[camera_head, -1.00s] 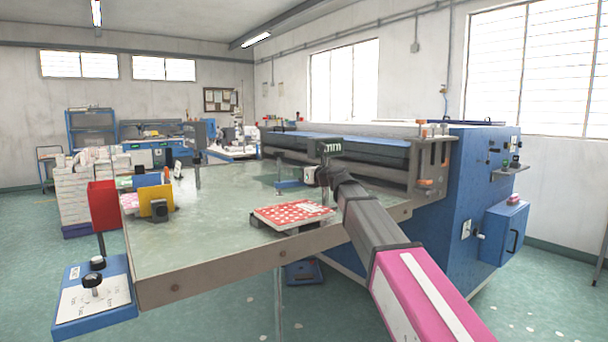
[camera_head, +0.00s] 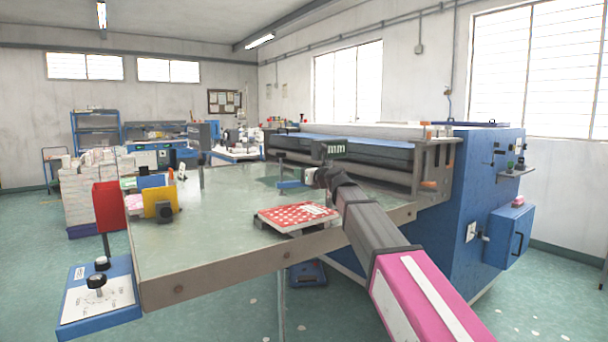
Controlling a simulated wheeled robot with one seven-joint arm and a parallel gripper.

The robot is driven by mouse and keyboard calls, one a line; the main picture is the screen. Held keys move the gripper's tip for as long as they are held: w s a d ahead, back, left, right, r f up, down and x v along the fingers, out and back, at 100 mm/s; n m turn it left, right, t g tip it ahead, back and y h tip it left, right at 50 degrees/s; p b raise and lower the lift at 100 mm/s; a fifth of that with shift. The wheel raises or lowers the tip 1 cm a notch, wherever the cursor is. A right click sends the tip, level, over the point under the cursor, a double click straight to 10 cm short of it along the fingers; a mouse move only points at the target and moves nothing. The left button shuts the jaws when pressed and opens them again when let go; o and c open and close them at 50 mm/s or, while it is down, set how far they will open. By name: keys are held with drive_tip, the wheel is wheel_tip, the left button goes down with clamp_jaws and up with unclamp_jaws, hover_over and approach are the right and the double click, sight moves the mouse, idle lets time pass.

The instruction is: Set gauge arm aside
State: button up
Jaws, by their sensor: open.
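A dark readout panel marked "mm" (camera_head: 334,149) stands just above and behind the end of my arm, over the far right part of the table. A small blue bar (camera_head: 291,184) shows just left of my gripper (camera_head: 318,178). I cannot tell which of these pieces is the gauge arm, or whether they are joined. My gripper is open, at the far end of my arm. Its fingers are small and dark, partly hidden by my wrist, and I cannot tell whether they touch anything.
The grey-green table (camera_head: 220,240) is mostly clear in the middle. A red patterned pad (camera_head: 290,215) lies near its front edge. A yellow block (camera_head: 159,201) and a red panel (camera_head: 108,206) stand at the left. A blue machine (camera_head: 480,190) with rollers stands behind and right.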

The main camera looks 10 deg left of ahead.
drive_tip(key=v, duration=1)
drive_tip(key=shift+s+d, duration=0.25)
drive_tip(key=shift+s, duration=0.05)
